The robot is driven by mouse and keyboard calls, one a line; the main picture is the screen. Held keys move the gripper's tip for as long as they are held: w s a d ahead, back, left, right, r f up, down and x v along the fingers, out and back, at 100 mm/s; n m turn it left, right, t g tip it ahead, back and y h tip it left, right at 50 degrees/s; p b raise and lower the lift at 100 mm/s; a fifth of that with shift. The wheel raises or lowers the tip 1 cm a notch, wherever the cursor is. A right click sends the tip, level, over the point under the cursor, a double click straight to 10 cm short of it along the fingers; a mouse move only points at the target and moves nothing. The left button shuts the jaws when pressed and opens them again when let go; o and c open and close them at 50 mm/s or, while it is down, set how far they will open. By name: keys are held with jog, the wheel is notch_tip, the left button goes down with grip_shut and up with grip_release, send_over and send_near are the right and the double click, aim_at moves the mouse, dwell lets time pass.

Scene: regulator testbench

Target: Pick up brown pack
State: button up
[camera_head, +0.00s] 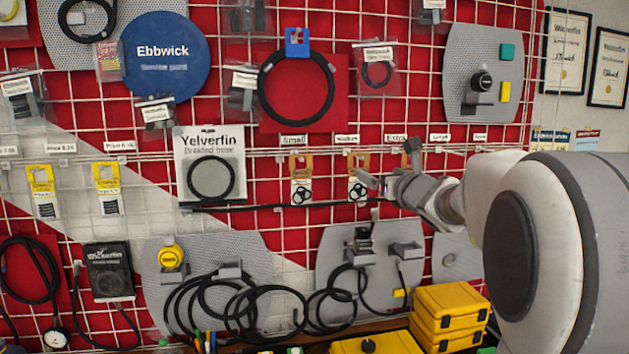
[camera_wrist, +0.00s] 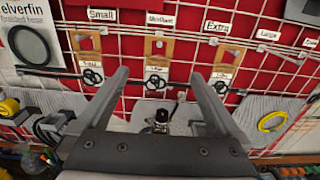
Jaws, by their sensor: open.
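Three brown packs hang in a row on the wire grid. The left one (camera_head: 301,178) hangs under the "Small" label and also shows in the wrist view (camera_wrist: 88,62). The middle one (camera_head: 357,190) hangs under the "Medium" label; it also shows in the wrist view (camera_wrist: 156,62). The right one (camera_wrist: 227,62) hangs under the "Extra" label and is mostly hidden behind my arm in the head view. Each has a clear lower part with black rings. My gripper (camera_head: 374,184) is open and empty in front of the middle pack, its fingers (camera_wrist: 157,76) on either side of it in the wrist view.
A long black rod (camera_head: 270,208) runs across the grid below the packs. A braided hose pack (camera_head: 210,150) hangs to the left. Grey panels with coiled black hoses (camera_head: 270,308) hang lower down. Yellow cases (camera_head: 450,302) stand at the lower right.

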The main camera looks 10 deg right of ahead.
jog(key=p, duration=0.3)
send_near(368, 166)
jog(key=w+a+r, duration=0.1)
jog(key=w+a, duration=0.1)
jog(key=w, duration=0.2)
jog(key=shift+w+a+f+p, duration=0.2)
jog(key=shift+w+p, duration=0.7)
jog(key=shift+w, duration=0.7)
jog(key=shift+w+a+f+p, duration=0.15)
jog(key=shift+w+p, duration=0.7)
jog(key=shift+w, duration=0.7)
jog(key=shift+d, duration=0.1)
jog(key=c, duration=1.2)
jog(key=shift+r, duration=0.1)
jog(key=shift+c, duration=0.2)
jog(key=shift+r+b, duration=0.3)
jog(key=shift+r, duration=0.2)
jog(key=shift+s+r, duration=0.1)
jog(key=shift+s, duration=0.2)
jog(key=s+b, duration=0.6)
jog(key=s, duration=1.1)
jog(key=shift+s, duration=0.25)
